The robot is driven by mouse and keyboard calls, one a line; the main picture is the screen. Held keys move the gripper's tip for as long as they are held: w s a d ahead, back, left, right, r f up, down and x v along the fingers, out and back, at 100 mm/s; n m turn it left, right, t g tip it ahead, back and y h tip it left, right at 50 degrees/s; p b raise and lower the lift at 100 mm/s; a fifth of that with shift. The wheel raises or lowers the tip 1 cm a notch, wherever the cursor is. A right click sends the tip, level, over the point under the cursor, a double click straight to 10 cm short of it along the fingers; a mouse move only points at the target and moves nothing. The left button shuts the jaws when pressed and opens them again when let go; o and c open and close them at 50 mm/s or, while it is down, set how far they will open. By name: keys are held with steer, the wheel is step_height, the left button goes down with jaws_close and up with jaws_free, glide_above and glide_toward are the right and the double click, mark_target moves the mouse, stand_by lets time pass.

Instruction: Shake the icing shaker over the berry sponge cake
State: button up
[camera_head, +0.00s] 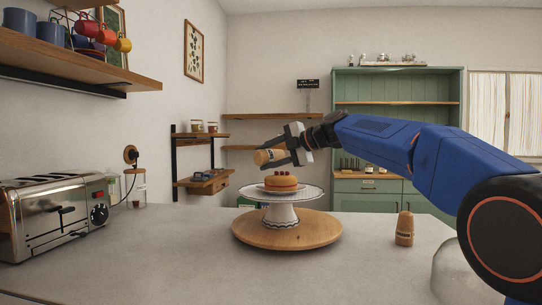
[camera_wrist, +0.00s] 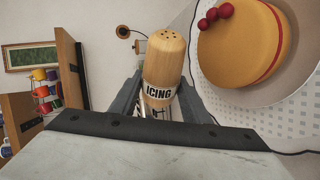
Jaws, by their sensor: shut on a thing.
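My gripper (camera_head: 281,148) is shut on the icing shaker (camera_head: 265,156), which it holds tilted above the cake. In the wrist view the shaker (camera_wrist: 164,62) has a wooden body, a holed top and a label reading "ICING", between the two fingers (camera_wrist: 160,100). The berry sponge cake (camera_head: 281,183) is a small golden cake with a red layer and berries on top. It sits on a white stand (camera_head: 283,214) and also shows in the wrist view (camera_wrist: 236,48), beside the shaker. No falling icing can be made out.
A round wooden board (camera_head: 250,232) lies under the stand. A second wooden shaker (camera_head: 404,229) stands to the right on the counter (camera_head: 180,265), near a clear glass dome (camera_head: 452,275). A toaster (camera_head: 50,215) stands at the left. The front middle of the counter is clear.

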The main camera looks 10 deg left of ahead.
steer(key=shift+s+a+f+m, duration=0.25)
steer(key=shift+s+a+m, duration=0.05)
steer(key=shift+s+a, duration=0.1)
steer(key=shift+w+d+r+m+y, duration=0.25)
steer(key=shift+w+d+m+y, duration=0.05)
steer(key=shift+m+y, duration=0.5)
steer(key=m+y, duration=0.1)
steer(key=r+m, duration=0.1)
steer(key=shift+w+d+m+g+y, duration=0.3)
steer(key=shift+w+y, duration=0.05)
steer(key=shift+y, duration=0.05)
steer(key=m, duration=0.1)
steer(key=r+m+y, duration=0.1)
steer(key=d+m+t+y, duration=0.1)
steer(key=m, duration=0.1)
steer(key=shift+w+r, duration=0.3)
steer(key=shift+w, duration=0.1)
